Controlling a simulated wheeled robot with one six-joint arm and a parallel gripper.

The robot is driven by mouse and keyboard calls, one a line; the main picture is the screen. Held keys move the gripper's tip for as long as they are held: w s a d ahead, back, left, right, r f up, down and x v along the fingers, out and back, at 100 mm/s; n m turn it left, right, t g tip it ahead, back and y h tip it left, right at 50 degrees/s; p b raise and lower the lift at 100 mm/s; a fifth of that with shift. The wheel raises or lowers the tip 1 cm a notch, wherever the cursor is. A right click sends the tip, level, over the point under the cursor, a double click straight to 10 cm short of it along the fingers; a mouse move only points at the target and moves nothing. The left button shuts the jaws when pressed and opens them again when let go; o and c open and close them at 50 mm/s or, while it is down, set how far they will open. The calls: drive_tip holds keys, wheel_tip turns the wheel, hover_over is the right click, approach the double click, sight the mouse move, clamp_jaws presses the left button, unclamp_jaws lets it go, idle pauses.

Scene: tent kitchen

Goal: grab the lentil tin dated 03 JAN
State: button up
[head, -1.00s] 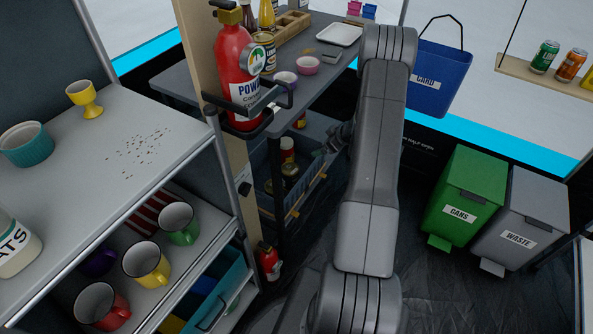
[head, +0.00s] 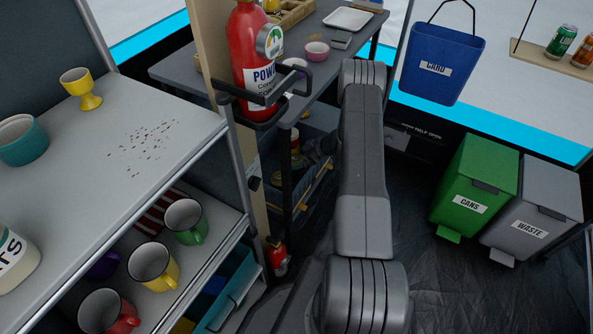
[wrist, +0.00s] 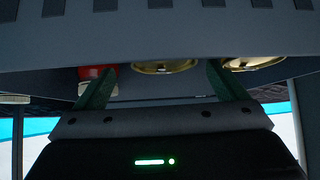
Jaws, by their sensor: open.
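In the wrist view, two gold-rimmed tins show just beyond my gripper (wrist: 160,72). One gold-rimmed tin (wrist: 165,66) lies across the gap between the green fingertips, and another gold-rimmed tin (wrist: 252,62) is just right of the right finger. I see only their round ends; no label or date is readable, so I cannot tell which is dated 03 JAN. The fingers are apart and nothing is held. In the head view, my gripper is low at the dark blue crate (head: 313,200) under the table, largely hidden by my arm.
A red item with a pale cap (wrist: 88,72) is by the left finger. The slotted crate wall (wrist: 150,25) spans the top of the wrist view. In the head view, the table (head: 325,65) is above the crate, and a fire extinguisher (head: 253,50) hangs at left.

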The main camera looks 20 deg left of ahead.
sight(296, 160)
drive_tip(key=x, duration=0.3)
drive_tip(key=b+x, duration=0.1)
drive_tip(key=shift+s+f, duration=0.3)
drive_tip(key=shift+a+f, duration=0.3)
drive_tip(key=shift+c, duration=0.4)
drive_tip(key=shift+r, duration=0.15)
drive_tip(key=c, duration=1.3)
